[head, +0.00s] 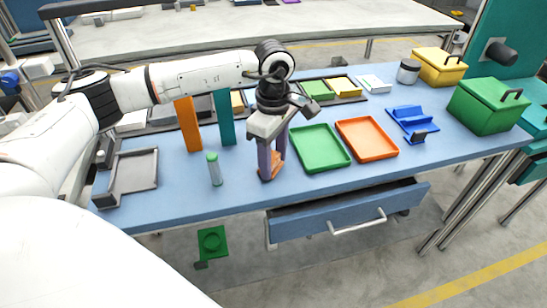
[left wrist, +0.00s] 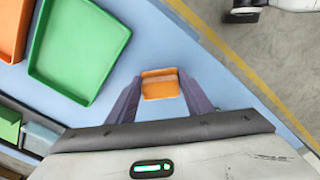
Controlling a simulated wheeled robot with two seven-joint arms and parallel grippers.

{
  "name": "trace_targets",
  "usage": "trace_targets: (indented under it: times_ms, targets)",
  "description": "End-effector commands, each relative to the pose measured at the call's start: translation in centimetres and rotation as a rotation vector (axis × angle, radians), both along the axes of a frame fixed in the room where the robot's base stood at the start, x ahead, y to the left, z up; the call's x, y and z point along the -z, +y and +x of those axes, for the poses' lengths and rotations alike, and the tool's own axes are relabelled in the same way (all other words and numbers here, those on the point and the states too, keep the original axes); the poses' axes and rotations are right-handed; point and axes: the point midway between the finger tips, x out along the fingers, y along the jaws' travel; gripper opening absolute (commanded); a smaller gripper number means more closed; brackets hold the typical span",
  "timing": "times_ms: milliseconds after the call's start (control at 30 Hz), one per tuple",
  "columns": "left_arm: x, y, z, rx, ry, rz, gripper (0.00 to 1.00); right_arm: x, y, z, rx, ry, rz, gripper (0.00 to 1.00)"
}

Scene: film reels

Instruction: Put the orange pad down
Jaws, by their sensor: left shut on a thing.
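The orange pad (head: 276,163) is between the fingers of my left gripper (head: 272,168), low over the front part of the blue table (head: 330,187). In the left wrist view the pad (left wrist: 160,88) shows as a small orange piece with a raised edge, between the two purple-grey fingertips (left wrist: 160,85). The left gripper is shut on it and points down. I cannot tell whether the pad's underside touches the table. My right gripper is in neither view.
A green tray (head: 347,163) and an orange tray (head: 394,152) lie just right of the gripper. A green-capped bottle (head: 215,172) and orange (head: 188,125) and teal (head: 224,118) upright blocks stand left. A drawer (head: 330,222) is open below the front edge.

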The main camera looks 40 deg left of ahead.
Motion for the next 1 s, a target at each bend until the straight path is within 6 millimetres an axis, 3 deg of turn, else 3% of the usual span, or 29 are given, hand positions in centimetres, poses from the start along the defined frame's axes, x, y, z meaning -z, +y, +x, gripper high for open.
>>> trace_targets:
  times_ms: [167,200,300,700,1000]
  targets:
    - [0.4,0.0,0.0,0.000,0.000,0.000,0.28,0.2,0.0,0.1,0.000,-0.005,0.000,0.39]
    - [0.3,0.0,0.0,0.000,0.000,0.000,0.50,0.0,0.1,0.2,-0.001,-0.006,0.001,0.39]
    - [0.3,0.0,0.0,0.000,0.000,-0.001,0.65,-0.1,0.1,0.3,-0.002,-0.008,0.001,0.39]
    - [-0.6,0.0,0.1,0.000,-0.002,-0.001,0.65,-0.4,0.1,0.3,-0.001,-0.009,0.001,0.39]
    - [-6.5,-0.1,0.1,0.000,-0.005,-0.002,0.65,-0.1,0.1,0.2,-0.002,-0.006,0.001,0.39]
